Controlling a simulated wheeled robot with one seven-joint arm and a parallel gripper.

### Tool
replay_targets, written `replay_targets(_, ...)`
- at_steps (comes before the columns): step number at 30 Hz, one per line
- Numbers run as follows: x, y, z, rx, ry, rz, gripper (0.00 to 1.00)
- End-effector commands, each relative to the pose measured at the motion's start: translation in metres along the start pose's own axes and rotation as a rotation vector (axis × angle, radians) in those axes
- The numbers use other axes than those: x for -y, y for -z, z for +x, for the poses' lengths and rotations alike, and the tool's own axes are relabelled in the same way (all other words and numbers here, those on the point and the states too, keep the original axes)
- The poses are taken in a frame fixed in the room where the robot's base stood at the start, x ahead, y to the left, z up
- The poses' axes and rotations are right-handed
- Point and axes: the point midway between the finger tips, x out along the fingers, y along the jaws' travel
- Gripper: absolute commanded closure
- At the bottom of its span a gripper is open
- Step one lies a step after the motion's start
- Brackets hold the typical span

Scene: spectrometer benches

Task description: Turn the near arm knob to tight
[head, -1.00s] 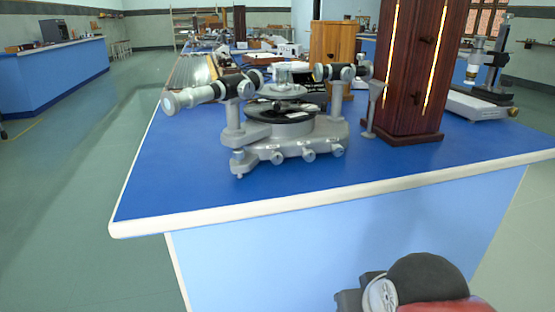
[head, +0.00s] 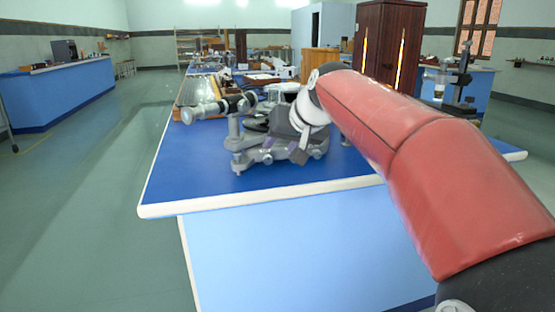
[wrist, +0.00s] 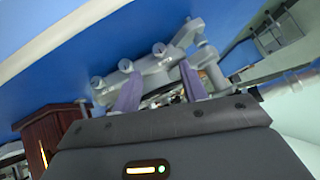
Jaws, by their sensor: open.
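The grey spectrometer (head: 240,128) stands on the blue bench top, its left tube pointing left. Small round knobs line its base front; one knob (head: 267,158) shows in the head view. The wrist view shows several knobs, including a middle one (wrist: 125,65) and another (wrist: 158,48); I cannot tell which is the near arm knob. My gripper (head: 303,140) is in front of the right part of the spectrometer and hides much of it. In the wrist view its two purple fingers (wrist: 160,82) are apart, with the spectrometer's base beyond them. Nothing is visibly held.
The blue bench (head: 170,195) has a pale front edge and free room at its front left. A dark wooden cabinet (head: 385,45) stands behind on the right. A microscope-like stand (head: 460,85) is at the far right. Other instruments fill the bench behind.

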Motion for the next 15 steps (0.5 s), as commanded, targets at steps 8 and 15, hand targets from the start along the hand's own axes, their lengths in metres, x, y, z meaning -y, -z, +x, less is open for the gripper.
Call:
replay_targets(8,0.0,-0.001,0.041,0.004,0.0,-0.001,0.57)
replay_targets(15,0.0,-0.001,0.069,0.002,-0.001,0.0,0.57)
